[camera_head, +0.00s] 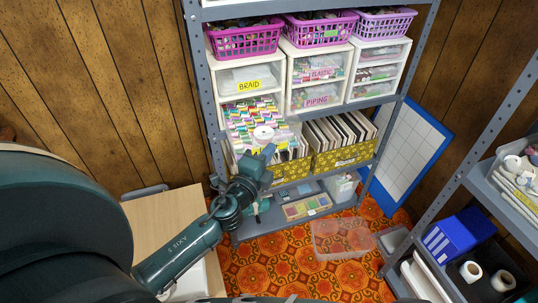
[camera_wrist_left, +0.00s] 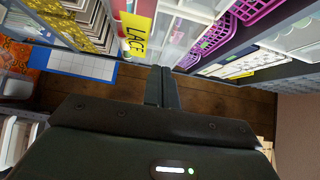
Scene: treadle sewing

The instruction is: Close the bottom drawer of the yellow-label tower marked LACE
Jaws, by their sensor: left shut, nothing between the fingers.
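The left drawer tower has yellow labels, with a closed BRAID drawer (camera_head: 249,82) above. Its bottom drawer (camera_head: 290,123) is pulled out, showing colourful spools and cards inside. My left gripper (camera_head: 268,151) is at the front of this drawer, hiding most of its front and label in the head view. In the left wrist view, the yellow LACE label (camera_wrist_left: 137,34) shows just left of the tips of my left gripper (camera_wrist_left: 161,70), which is shut and empty. I cannot tell whether the fingertips touch the drawer front. My right gripper is not in view.
Purple baskets (camera_head: 244,39) stand on the towers. Next to the left tower is one with pink ELASTIC and PIPING labels (camera_head: 317,99). Yellow patterned boxes (camera_head: 343,158) sit on the shelf below. A clear bin (camera_head: 343,240) is on the orange carpet, and a wooden table (camera_head: 160,222) stands at left.

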